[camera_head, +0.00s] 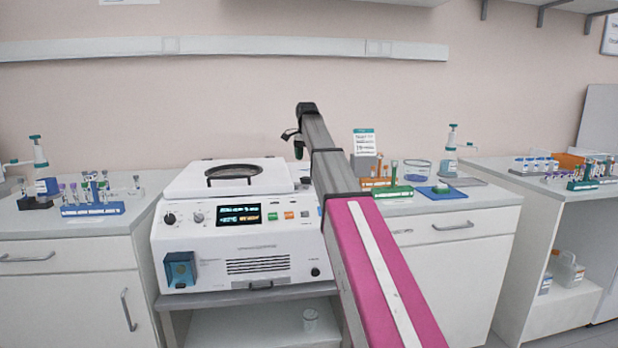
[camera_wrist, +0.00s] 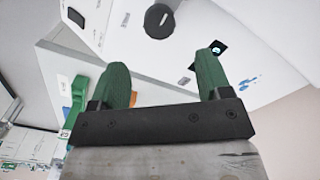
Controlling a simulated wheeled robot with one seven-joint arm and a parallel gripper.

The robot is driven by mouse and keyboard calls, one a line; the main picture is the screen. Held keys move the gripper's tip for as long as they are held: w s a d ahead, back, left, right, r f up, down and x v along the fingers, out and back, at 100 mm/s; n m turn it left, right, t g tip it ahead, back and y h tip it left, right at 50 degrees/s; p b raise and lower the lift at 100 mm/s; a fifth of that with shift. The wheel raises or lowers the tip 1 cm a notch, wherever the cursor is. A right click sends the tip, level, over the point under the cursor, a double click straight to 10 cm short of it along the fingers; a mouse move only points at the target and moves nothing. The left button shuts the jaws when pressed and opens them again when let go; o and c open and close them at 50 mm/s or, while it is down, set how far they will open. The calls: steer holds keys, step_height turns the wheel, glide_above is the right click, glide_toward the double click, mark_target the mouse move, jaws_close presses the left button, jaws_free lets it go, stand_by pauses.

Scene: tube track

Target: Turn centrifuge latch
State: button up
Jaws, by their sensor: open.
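The white centrifuge (camera_head: 240,230) stands on a bench left of centre in the head view. Its lid (camera_head: 190,182) is down and has a dark round window. On its front are a blue block (camera_head: 180,270) at lower left and a small black round knob (camera_head: 315,271) at lower right; I cannot tell which part is the latch. My gripper (camera_head: 296,143) is above and behind the machine's right side in that view. In the wrist view my gripper (camera_wrist: 161,65) has two green fingers spread apart with nothing between them. Beyond them, a black knob (camera_wrist: 160,20) sits on a white surface.
A blue tube rack (camera_head: 92,209) and a dispenser bottle (camera_head: 45,178) stand on the left bench. Right of my arm are a green tube rack (camera_head: 393,191), a glass dish (camera_head: 417,170) and a blue pad (camera_head: 441,193). The wall above the centrifuge is bare below a rail (camera_head: 230,46).

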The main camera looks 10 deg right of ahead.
mark_target(307, 177)
step_height(307, 177, down, 9)
steer(key=shift+r, duration=0.2)
stand_by(0.3)
steer(key=c, duration=0.9)
